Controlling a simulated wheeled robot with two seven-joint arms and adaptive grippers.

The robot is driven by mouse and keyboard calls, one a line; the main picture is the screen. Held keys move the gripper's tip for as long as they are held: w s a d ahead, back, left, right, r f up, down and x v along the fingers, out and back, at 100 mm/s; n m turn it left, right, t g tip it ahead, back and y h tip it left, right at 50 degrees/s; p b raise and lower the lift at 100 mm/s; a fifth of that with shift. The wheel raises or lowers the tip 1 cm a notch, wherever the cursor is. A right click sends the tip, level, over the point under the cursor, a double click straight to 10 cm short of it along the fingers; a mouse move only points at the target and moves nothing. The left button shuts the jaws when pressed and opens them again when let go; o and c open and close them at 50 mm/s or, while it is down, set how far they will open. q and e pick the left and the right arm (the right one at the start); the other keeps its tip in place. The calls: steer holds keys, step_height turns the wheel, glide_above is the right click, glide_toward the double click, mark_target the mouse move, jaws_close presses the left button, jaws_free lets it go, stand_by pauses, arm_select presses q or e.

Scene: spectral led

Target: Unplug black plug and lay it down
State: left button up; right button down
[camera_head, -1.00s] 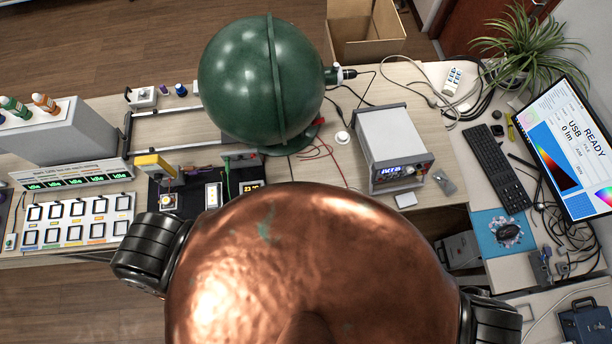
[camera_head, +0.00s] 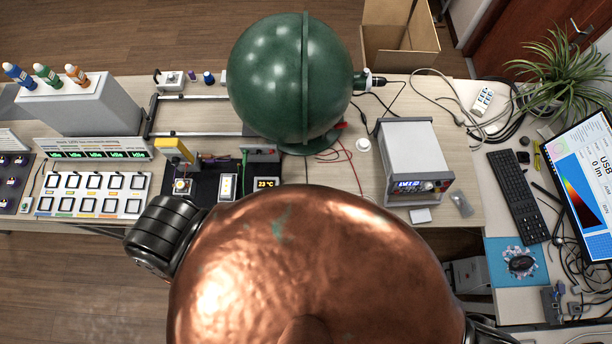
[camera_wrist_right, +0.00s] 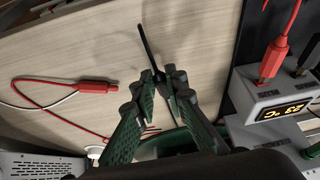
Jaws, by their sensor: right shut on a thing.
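My right gripper (camera_wrist_right: 160,86) shows in the right wrist view, its two green-padded fingers pointing down at the wood table. It is shut on the black plug (camera_wrist_right: 147,45), a thin black piece that sticks out past the fingertips over bare table. A grey box with a yellow display (camera_wrist_right: 272,111) stands to the right, with a red plug (camera_wrist_right: 273,62) upright in its top. The box also shows in the head view (camera_head: 265,186). My left gripper is not in view.
A second red plug (camera_wrist_right: 97,87) lies on the table with its cable. A green sphere (camera_head: 290,80) and a grey instrument (camera_head: 413,155) stand on the table in the head view. Bare table (camera_wrist_right: 90,40) lies left of the black plug.

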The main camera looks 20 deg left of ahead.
steer(key=shift+f+b, duration=0.9)
steer(key=shift+f, duration=0.45)
steer(key=c, duration=1.9)
jaws_free()
steer(key=shift+r, duration=0.1)
steer(key=p+v, duration=0.3)
steer(key=p, duration=0.1)
steer(key=shift+r, duration=0.1)
